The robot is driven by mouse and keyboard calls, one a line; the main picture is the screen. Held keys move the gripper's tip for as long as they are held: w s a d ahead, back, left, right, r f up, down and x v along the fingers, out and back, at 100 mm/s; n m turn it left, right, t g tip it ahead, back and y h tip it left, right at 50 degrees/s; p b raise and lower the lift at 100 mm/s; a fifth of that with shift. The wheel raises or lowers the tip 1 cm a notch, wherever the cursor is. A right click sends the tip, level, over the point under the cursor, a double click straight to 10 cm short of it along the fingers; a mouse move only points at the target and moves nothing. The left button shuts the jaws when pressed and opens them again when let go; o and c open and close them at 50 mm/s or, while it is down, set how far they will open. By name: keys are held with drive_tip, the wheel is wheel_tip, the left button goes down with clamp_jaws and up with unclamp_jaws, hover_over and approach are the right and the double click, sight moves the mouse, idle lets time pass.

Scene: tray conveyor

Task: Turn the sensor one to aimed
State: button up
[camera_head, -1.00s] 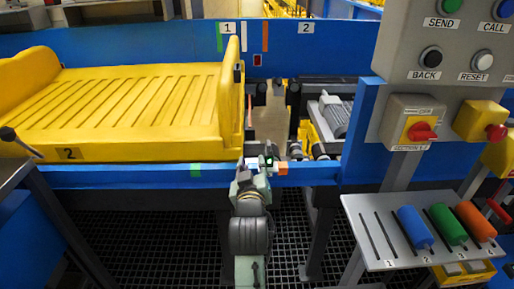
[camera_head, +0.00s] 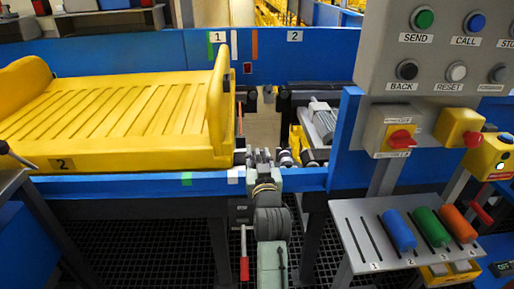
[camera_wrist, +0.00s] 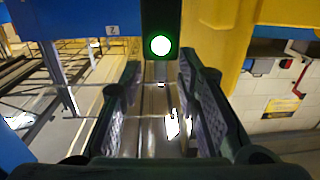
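A dark sensor housing (camera_wrist: 160,18) with a lit green-white lamp (camera_wrist: 160,46) stands straight ahead of my gripper in the wrist view. In the head view my gripper (camera_head: 262,157) is at the front blue rail, just right of the yellow tray's end, and hides that sensor. My gripper (camera_wrist: 158,76) is open, with a finger on each side and a clear gap between them. The housing lines up with this gap; I cannot tell whether the fingers touch it. No number on this sensor is readable. A small dark box with a red light (camera_head: 247,68) sits on the far blue wall.
The yellow tray (camera_head: 110,160), marked 2, lies on the conveyor at left. The grey control panel (camera_head: 440,50), a red rotary switch (camera_head: 400,139) and a rack (camera_head: 358,240) of coloured cylinders stand at right. A red-handled lever (camera_head: 244,268) hangs below the rail.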

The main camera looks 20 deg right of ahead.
drive_tip(key=shift+x, duration=1.1)
drive_tip(key=shift+c, duration=0.6)
clamp_jaws()
